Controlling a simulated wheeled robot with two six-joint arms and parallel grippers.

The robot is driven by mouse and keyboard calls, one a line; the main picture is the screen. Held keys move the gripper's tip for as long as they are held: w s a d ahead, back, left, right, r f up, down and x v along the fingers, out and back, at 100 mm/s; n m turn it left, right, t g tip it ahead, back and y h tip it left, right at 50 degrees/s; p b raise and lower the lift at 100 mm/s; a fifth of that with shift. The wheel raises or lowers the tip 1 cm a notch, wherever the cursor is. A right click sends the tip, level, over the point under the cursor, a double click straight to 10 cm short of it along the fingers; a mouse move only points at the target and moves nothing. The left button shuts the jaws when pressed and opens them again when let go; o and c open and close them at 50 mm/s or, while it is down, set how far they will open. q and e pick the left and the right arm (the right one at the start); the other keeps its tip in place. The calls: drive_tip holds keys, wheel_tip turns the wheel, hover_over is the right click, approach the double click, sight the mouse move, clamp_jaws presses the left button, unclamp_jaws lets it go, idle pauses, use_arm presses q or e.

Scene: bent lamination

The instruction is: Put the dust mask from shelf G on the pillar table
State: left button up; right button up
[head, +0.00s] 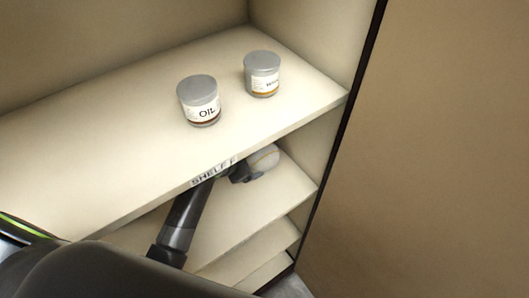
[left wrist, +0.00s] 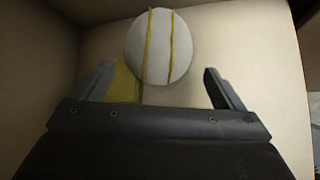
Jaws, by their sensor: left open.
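The dust mask (left wrist: 160,48) is a white rounded shape with two yellow straps. It lies on the shelf below the one labelled "SHELF F", and its pale edge shows in the head view (head: 265,157). My left gripper (left wrist: 160,80) is open, with its fingers spread on either side just short of the mask. In the head view the left gripper (head: 247,172) reaches under the upper shelf board beside the mask. Contact cannot be told. The label of the mask's own shelf (head: 285,190) is not visible. My right gripper and the pillar table are not in view.
On the upper shelf (head: 90,165) stand a jar marked "OIL" (head: 200,112) and another lidded jar (head: 262,84). That shelf's board is close above my left arm. A yellow patch (left wrist: 125,84) shows beside the left finger. The cabinet side wall (head: 325,140) is to the right.

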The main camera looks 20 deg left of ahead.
sight(256, 156)
use_arm(q)
drive_tip(key=shift+p+x, duration=0.45)
drive_tip(key=shift+x, duration=0.45)
drive_tip(key=shift+p+x, duration=0.4)
drive_tip(key=shift+x, duration=1.4)
drive_tip(key=shift+w+d+r, duration=0.1)
drive_tip(key=shift+r, duration=0.05)
drive_tip(key=c, duration=0.7)
